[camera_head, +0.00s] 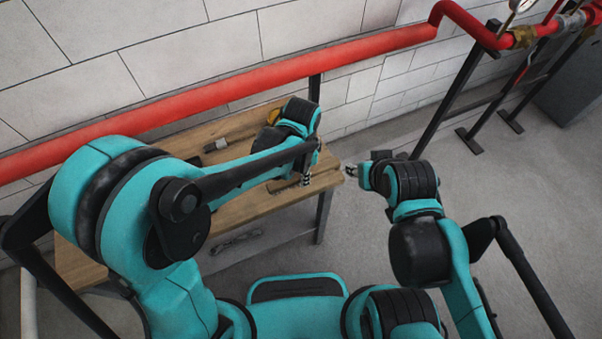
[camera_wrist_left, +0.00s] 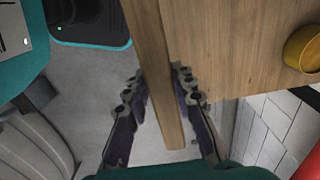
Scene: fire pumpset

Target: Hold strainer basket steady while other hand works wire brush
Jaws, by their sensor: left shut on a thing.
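My left gripper (camera_head: 307,172) is at the right end of the wooden bench. In the left wrist view its fingers (camera_wrist_left: 160,95) stand on both sides of a narrow wooden strip (camera_wrist_left: 150,50), shut on it. I cannot tell whether the strip is a tool handle or the bench edge. A yellow round thing (camera_head: 273,115) is partly hidden behind my left arm; it also shows in the wrist view (camera_wrist_left: 305,47). A brush-like tool (camera_head: 228,138) lies at the back. I cannot make out the strainer basket. My right gripper (camera_head: 352,171) is just right of the bench, fingers too small to judge.
The wooden bench (camera_head: 232,208) stands against a white block wall. A red pipe (camera_head: 230,72) runs along the wall above it. A chain-like thing (camera_head: 237,241) lies below the bench. Black pipe stands (camera_head: 448,100) are at the right.

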